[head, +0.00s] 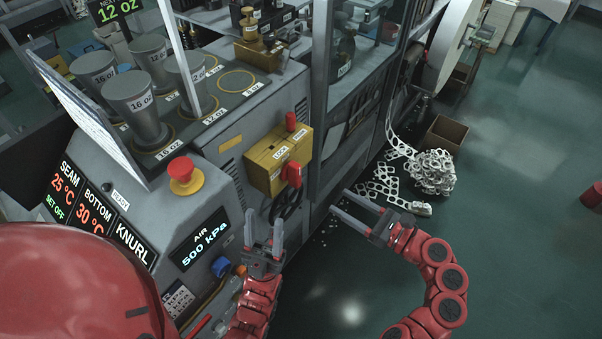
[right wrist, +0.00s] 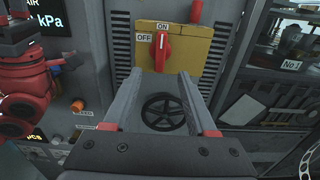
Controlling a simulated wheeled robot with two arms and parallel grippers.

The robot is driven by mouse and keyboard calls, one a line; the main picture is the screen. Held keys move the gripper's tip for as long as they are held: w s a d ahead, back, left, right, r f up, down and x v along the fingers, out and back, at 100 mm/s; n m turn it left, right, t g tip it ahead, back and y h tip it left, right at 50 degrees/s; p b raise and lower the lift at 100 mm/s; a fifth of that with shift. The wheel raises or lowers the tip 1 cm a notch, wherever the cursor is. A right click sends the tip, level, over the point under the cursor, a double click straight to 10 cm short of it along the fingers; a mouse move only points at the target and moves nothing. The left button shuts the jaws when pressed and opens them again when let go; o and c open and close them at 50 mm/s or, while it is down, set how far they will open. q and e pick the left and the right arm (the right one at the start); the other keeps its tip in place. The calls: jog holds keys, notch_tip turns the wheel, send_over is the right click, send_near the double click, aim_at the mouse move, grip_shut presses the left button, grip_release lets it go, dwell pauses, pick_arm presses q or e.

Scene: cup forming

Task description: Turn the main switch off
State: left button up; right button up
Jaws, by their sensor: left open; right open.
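The main switch is a red rotary handle (head: 293,174) on the front of a yellow box (head: 262,158) on the machine's side. In the right wrist view the handle (right wrist: 161,52) stands upright, under the ON label (right wrist: 162,27), with the OFF label (right wrist: 144,37) to its left. My right gripper (head: 340,202) is open and empty, lower right of the box in the head view. In the right wrist view its fingertips (right wrist: 170,74) are below the handle, with no visible contact. My left gripper (head: 264,224) is open and empty, below the box in the head view.
A black handwheel (right wrist: 164,112) is below the switch. A red emergency button (head: 182,174) and the air display (head: 203,242) are left of the box. A glazed cabinet frame (head: 322,120) stands right of it. White scrap (head: 434,172) and a cardboard box (head: 446,134) lie on the floor.

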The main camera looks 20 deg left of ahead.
aim_at(300, 176)
jog(key=p+x, duration=0.3)
jog(key=x, duration=0.9)
jog(key=shift+w+a, duration=0.1)
jog(key=shift+a, duration=0.15)
jog(key=shift+w+a+f, duration=0.1)
jog(key=shift+w+a, duration=0.1)
jog(key=shift+a, duration=0.35)
grip_shut()
